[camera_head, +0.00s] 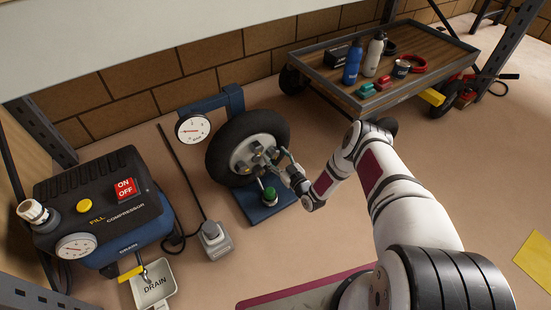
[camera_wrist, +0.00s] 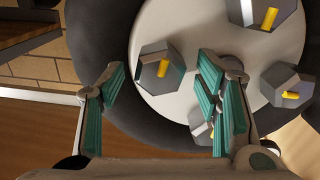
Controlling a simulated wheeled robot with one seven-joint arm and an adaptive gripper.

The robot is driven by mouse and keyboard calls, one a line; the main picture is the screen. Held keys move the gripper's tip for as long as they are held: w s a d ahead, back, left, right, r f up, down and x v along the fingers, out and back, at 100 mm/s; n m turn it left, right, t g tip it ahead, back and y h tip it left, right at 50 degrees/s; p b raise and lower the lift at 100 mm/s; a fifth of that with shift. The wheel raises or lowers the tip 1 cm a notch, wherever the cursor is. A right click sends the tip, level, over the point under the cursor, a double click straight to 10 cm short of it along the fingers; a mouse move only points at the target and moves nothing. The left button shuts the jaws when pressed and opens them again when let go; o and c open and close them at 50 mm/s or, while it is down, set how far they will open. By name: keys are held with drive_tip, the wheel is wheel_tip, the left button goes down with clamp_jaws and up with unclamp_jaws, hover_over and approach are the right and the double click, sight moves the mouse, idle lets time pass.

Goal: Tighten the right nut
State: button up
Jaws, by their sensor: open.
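The wheel (camera_head: 219,158) is a black tyre with a pale hub, mounted upright on a blue stand. Several grey hex nuts with yellow marks sit on the hub, which also shows in the wrist view (camera_wrist: 215,45). My gripper (camera_head: 277,160) is in front of the hub's right side. In the wrist view my gripper (camera_wrist: 161,72) is open, with one nut (camera_wrist: 152,68) between its fingertips in the picture; contact cannot be told. Other nuts are at top right (camera_wrist: 268,14), far right (camera_wrist: 288,86) and low (camera_wrist: 199,126), the last partly hidden by the right finger.
A blue compressor (camera_head: 100,200) stands at left. A gauge (camera_head: 193,129) is beside the wheel, and a green button (camera_head: 270,194) is on the stand's base. A grey pedal-like box (camera_head: 215,239) lies on the floor. A cart (camera_head: 440,62) with bottles and tools stands behind at right.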

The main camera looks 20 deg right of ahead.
drive_tip(key=shift+w+a, duration=0.1)
drive_tip(key=shift+w, duration=0.35)
drive_tip(key=c, duration=1.2)
drive_tip(key=shift+o, duration=0.2)
